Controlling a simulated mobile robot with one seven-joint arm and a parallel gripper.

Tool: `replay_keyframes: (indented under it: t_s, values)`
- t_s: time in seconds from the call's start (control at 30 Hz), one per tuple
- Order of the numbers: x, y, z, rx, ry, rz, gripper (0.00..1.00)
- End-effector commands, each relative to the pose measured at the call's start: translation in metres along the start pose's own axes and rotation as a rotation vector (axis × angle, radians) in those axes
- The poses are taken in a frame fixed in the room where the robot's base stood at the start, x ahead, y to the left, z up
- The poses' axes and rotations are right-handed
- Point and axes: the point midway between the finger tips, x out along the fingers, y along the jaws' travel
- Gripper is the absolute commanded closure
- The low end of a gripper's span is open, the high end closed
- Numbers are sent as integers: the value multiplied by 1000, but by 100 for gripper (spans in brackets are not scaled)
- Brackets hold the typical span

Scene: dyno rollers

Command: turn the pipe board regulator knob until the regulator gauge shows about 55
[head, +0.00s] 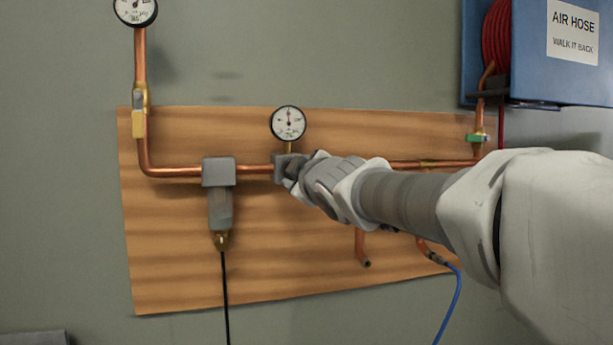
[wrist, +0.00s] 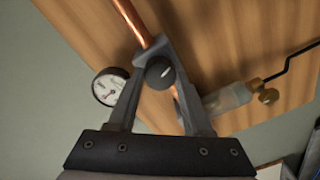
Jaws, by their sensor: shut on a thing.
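The regulator gauge (head: 288,123) is a round white dial with a dark rim above the regulator body (head: 281,165) on the pipe board. Its needle points about straight up in the head view; the numbers are too small to read. The gauge also shows left of my fingers in the wrist view (wrist: 109,88), seen at a slant. The regulator knob (wrist: 159,73) is dark and round with a pale mark, and sits between my two fingers. My gripper (head: 293,172) is shut on the knob. In the head view my gripper hides the knob.
A copper pipe (head: 180,172) runs across the wooden board (head: 170,260). A grey filter (head: 220,195) hangs left of the regulator. Another gauge (head: 135,8) is at the upper left. A blue hose reel box (head: 535,75) is at the upper right, above my arm.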

Motion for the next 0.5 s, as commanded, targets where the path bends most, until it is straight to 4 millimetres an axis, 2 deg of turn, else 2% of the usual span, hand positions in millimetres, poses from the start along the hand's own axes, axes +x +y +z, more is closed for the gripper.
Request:
replay_keyframes:
  t_s: [0.5]
  values:
    - [0, 0, 0, -35, -2, -1, 100]
